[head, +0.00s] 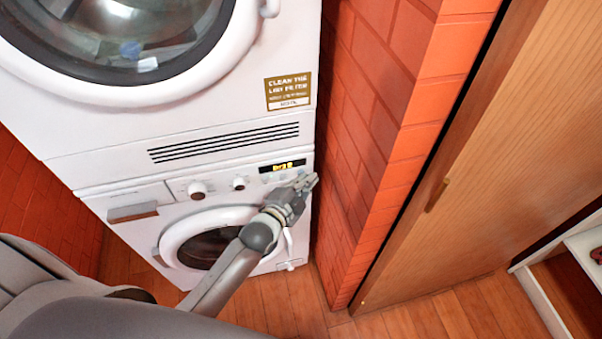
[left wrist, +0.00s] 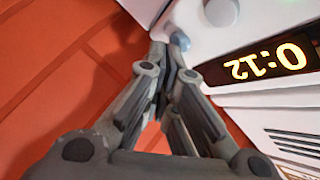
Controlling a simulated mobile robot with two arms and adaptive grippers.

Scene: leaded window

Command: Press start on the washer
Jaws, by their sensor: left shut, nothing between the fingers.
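The white washer (head: 140,222) stands below another white machine. In the left wrist view the display (left wrist: 256,66) reads 0:12, upside down. My left gripper (head: 309,181) is shut and empty at the right end of the panel. In the left wrist view its fingertips (left wrist: 169,62) are right beside a small blue-grey button (left wrist: 180,40), which they partly hide. I cannot tell whether they touch it. A larger pale round button (left wrist: 221,12) is next to it. My right gripper is not in view.
The upper machine (head: 225,120) has a round glass door and a lint filter sticker (head: 288,92). A red brick wall (head: 375,130) stands close to the right of the washer. A wooden door (head: 490,150) is farther right. The wooden floor (head: 420,315) is clear in front.

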